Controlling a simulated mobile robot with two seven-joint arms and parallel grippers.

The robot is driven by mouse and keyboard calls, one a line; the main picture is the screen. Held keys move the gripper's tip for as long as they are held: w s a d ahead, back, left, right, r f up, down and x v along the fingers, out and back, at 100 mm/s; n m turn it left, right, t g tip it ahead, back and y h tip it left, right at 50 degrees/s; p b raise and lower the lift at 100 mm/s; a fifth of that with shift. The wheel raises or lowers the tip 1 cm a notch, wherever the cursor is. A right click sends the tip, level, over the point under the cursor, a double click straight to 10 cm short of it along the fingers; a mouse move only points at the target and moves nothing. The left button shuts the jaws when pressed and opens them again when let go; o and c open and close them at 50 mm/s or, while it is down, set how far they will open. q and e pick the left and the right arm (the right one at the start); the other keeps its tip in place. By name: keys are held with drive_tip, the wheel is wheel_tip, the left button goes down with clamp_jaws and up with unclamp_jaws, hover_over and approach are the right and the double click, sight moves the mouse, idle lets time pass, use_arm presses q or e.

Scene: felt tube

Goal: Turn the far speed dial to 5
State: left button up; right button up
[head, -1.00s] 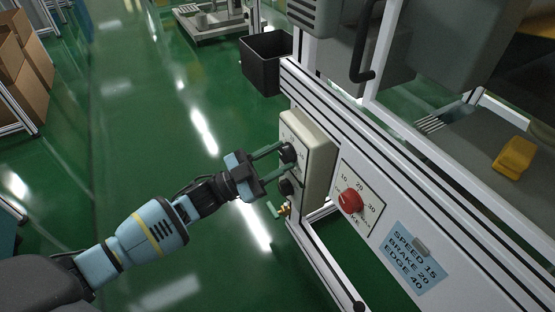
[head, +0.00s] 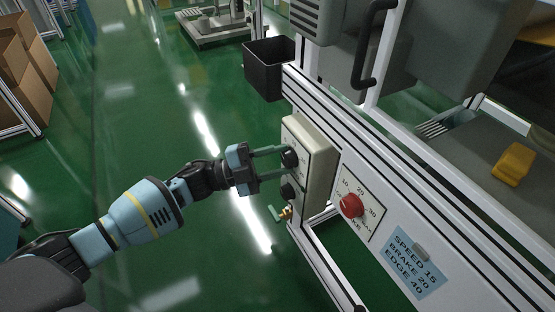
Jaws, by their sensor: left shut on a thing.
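A beige control box (head: 318,170) is fixed to the side of the machine frame. It carries two black dials, the far one (head: 289,157) above the near one (head: 288,191) in the head view. The near dial is free just below the fingers. My right gripper is not in view.
A red knob (head: 352,205) on a white scale plate sits right of the box. A blue note (head: 414,262) reads SPEED 15, BRAKE 20, EDGE 40. A brass valve with a green handle (head: 280,213) is under the box. A black bin (head: 268,70) hangs behind.

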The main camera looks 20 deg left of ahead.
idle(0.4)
use_arm(q)
drive_tip(key=o, duration=1)
drive_tip(key=p+v, duration=0.1)
drive_tip(key=v, duration=0.7)
